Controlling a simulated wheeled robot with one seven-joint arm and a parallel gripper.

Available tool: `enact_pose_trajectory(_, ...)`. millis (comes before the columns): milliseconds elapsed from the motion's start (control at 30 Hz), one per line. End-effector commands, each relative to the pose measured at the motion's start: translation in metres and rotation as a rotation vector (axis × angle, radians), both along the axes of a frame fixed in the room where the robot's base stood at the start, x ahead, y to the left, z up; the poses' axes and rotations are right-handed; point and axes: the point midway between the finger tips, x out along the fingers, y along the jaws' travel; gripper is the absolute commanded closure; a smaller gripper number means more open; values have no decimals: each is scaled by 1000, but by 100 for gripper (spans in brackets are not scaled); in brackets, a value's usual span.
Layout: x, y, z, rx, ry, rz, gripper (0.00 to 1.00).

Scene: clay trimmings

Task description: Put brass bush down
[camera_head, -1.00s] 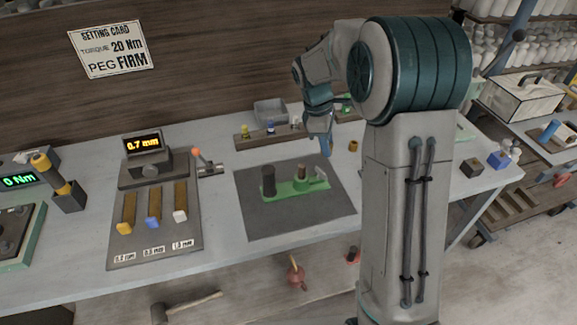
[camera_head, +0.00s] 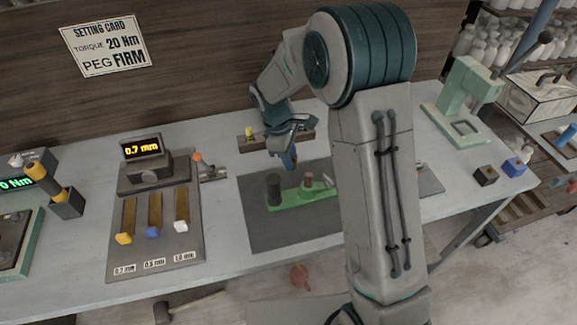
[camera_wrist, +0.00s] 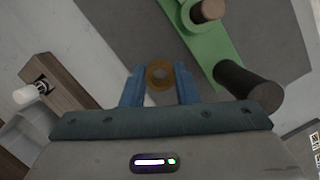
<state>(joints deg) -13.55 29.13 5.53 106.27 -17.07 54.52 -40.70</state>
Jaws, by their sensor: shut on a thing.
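My gripper (camera_head: 290,163) is above the bench, just behind the dark mat, with its blue fingers pointing down. In the wrist view, the fingers (camera_wrist: 159,88) are shut on the brass bush (camera_wrist: 160,67), a small ring with a dark hole. The bush cannot be made out in the head view. A green fixture (camera_head: 297,196) lies on the mat (camera_head: 262,228) with a dark post (camera_head: 273,188) and a thinner brown peg (camera_head: 309,180). In the wrist view, the green fixture (camera_wrist: 214,45) is to the right of the bush, apart from it.
A wooden rack (camera_head: 257,142) with small knobs stands behind the gripper. A gauge panel with three levers (camera_head: 154,222) is at left. A green press (camera_head: 467,105) and small blocks (camera_head: 486,176) are at right. My arm hides part of the bench.

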Motion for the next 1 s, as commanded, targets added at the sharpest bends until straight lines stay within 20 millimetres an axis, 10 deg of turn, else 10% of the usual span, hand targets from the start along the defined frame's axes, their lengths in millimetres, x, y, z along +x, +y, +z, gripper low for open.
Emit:
enact_pose_trajectory(800, -2, 5, -48, 0, -1, 0, 100)
enact_pose_trajectory(833, -2, 5, -47, 0, -1, 0, 67)
enact_pose_trajectory(867, -2, 5, -47, 0, -1, 0, 59)
enact_pose_trajectory(1000, -2, 5, -47, 0, -1, 0, 51)
